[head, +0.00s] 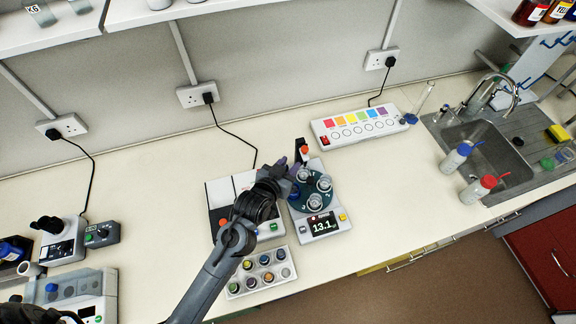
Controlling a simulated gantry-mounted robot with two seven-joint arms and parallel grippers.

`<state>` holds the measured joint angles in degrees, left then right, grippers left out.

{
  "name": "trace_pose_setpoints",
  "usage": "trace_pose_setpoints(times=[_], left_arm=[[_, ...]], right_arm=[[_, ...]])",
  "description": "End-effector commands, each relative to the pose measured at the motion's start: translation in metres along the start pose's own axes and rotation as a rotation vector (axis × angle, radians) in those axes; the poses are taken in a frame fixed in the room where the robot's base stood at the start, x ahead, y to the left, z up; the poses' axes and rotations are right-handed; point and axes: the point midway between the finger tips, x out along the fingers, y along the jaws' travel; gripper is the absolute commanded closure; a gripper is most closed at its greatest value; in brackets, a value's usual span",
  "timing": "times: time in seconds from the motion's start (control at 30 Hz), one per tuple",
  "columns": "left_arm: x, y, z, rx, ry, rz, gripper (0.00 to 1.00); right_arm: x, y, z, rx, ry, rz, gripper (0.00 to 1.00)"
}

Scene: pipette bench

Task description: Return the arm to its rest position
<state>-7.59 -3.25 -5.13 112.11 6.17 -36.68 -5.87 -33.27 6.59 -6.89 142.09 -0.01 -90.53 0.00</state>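My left arm comes in from the bottom left in the head view. Its gripper (291,168) is over the left edge of a device with a round teal carousel (323,187) and a display reading 13.1. The fingers are small and dark here, so I cannot tell whether they are open or hold anything. The arm hides part of a white device (218,189) beside the carousel. My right gripper is not in view.
A tray of capped vials (237,287) lies close to my forearm. A strip with coloured squares (358,126) stands behind. Wash bottles (455,158) stand by the sink (490,150) at right. The counter right of the carousel is clear.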

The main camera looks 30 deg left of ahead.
Motion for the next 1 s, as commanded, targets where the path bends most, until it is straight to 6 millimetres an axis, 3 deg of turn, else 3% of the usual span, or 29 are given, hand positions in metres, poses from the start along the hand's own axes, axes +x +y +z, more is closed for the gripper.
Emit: trace_pose_setpoints(times=[0.43, 0.57, 0.67, 0.77, 0.8, 0.9, 1.0], left_arm=[[-0.002, 0.000, 0.001, 0.000, -0.006, 0.000, 0.66], [-0.015, -0.002, 0.018, 0.010, -0.057, -0.001, 0.66], [-0.045, -0.008, 0.027, 0.036, -0.105, -0.001, 0.66], [-0.097, -0.011, 0.030, 0.075, -0.207, 0.021, 0.66], [-0.122, -0.010, 0.032, 0.090, -0.275, 0.036, 0.66], [-0.176, -0.008, 0.037, 0.119, -0.446, 0.070, 0.66], [-0.216, -0.006, 0.039, 0.137, -0.585, 0.088, 0.66]], right_arm=[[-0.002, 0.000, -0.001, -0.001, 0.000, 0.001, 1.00], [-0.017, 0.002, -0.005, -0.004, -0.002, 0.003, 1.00], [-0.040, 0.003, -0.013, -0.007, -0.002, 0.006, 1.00], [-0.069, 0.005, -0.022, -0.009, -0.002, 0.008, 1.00], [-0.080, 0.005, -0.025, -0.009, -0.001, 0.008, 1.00], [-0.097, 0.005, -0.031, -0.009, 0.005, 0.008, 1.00], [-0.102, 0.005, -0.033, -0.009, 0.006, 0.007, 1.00]])
